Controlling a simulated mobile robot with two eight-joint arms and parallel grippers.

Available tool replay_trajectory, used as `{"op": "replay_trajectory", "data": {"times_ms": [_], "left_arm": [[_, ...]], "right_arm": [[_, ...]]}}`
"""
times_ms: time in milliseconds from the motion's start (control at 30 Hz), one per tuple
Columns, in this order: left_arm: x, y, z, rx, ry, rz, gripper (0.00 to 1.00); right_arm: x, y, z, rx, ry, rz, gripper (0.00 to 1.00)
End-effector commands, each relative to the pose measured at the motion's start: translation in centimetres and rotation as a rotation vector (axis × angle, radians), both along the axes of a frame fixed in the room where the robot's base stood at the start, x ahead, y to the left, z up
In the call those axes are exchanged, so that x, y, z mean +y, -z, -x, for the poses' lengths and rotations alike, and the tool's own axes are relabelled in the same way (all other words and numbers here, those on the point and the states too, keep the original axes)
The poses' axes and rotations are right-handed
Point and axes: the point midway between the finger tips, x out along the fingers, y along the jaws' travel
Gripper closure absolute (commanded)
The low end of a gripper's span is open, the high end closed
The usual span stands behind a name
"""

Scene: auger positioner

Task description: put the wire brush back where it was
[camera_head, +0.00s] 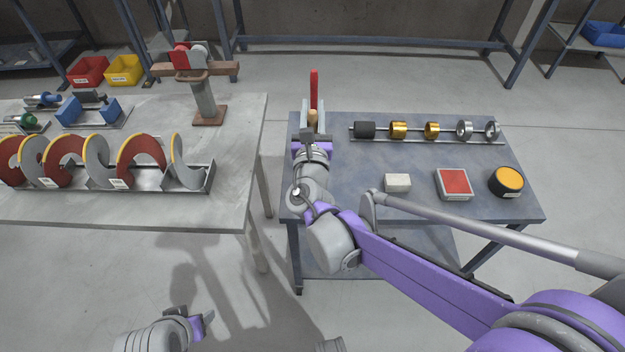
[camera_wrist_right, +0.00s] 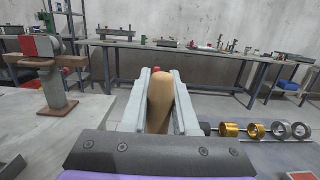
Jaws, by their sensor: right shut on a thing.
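My right gripper (camera_head: 313,126) is over the left back part of the blue-grey table. It is shut on the wire brush, whose tan wooden handle (camera_head: 312,116) shows between the fingers. In the right wrist view the handle (camera_wrist_right: 161,102) stands between the two grey fingers (camera_wrist_right: 160,88) and points away from the palm. The bristles cannot be made out. A long red piece (camera_head: 314,88) shows just beyond the handle; I cannot tell if it belongs to the brush. My left gripper (camera_head: 190,326) is low at the bottom left, away from both tables; its jaws are unclear.
The blue-grey table (camera_head: 350,205) carries a rod with rings (camera_head: 431,130), a pale block (camera_head: 397,183), a red-topped box (camera_head: 454,184) and a yellow-topped round tin (camera_head: 507,181). The left table (camera_head: 110,212) holds an auger in a tray (camera_head: 210,178) and a post stand (camera_head: 205,100).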

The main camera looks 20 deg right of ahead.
Motion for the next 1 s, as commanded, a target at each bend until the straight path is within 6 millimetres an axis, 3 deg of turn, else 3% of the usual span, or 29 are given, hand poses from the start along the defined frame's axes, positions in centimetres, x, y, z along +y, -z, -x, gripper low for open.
{"op": "replay_trajectory", "data": {"times_ms": [200, 467, 667, 1000], "left_arm": [[0.0, 1.6, 0.0, 0.005, 0.0, 0.0, 0.41], [0.0, 2.3, 0.0, 0.008, 0.0, 0.0, 0.41], [0.0, 3.4, -0.1, 0.012, 0.0, 0.0, 0.41], [0.0, 3.5, -0.1, 0.012, 0.0, 0.0, 0.41]], "right_arm": [[0.0, 4.1, -0.1, -0.001, 0.0, 0.0, 1.0], [0.0, 6.4, 0.0, -0.001, 0.0, 0.0, 1.0], [0.0, 9.3, 0.0, 0.0, 0.0, 0.0, 1.0], [0.0, 9.6, 0.0, -0.001, 0.0, 0.0, 1.0]]}}
